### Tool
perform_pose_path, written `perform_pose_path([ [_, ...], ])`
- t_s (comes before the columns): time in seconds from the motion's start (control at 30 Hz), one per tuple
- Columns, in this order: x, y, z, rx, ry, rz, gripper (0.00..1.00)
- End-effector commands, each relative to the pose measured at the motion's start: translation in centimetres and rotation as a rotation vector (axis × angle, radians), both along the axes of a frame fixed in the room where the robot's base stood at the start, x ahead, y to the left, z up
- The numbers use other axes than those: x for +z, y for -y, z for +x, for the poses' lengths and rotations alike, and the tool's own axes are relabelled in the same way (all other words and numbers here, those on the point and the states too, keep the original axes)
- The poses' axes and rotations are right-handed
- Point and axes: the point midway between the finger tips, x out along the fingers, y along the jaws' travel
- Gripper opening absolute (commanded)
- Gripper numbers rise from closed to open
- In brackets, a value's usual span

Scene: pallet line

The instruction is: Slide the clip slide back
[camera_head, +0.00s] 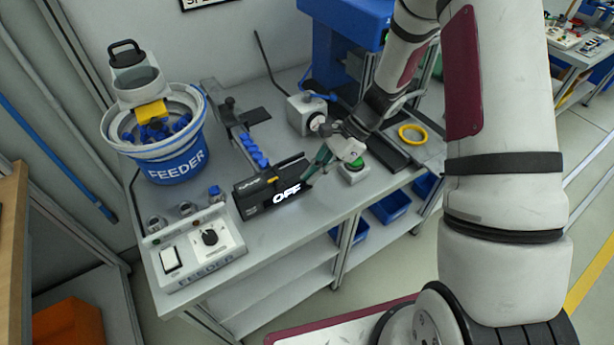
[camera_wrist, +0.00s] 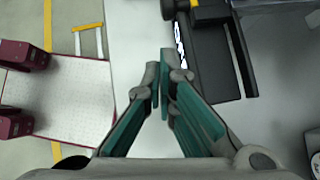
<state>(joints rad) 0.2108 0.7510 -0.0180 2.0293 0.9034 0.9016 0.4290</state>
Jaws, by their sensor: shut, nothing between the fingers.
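The black clip slide unit (camera_head: 275,186) with the white word OFF on its front stands near the front edge of the grey bench. A rail holding several blue clips (camera_head: 253,152) runs back from it. The unit also shows at the top of the wrist view (camera_wrist: 212,58), with a small yellow part at its upper edge. My gripper (camera_head: 308,177) is at the right end of the unit, its green-sided fingers pointing down and left. In the wrist view its fingertips (camera_wrist: 160,70) are together and empty, just left of the black unit. Whether they touch it cannot be told.
A blue feeder bucket (camera_head: 180,168) stands at the back left. A grey feeder control box (camera_head: 199,250) with a black knob is front left. A green button (camera_head: 355,162) sits right of my gripper. A yellow ring (camera_head: 412,134) lies farther right.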

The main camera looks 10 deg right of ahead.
Motion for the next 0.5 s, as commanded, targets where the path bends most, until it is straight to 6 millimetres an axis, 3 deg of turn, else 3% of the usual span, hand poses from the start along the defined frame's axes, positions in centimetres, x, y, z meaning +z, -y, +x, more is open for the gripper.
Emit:
perform_pose_path([
  [0.23, 4.3, 3.7, 0.9, -0.003, 0.007, -0.002, 0.00],
  [0.5, 7.1, 6.0, 1.1, -0.002, 0.005, -0.001, 0.00],
])
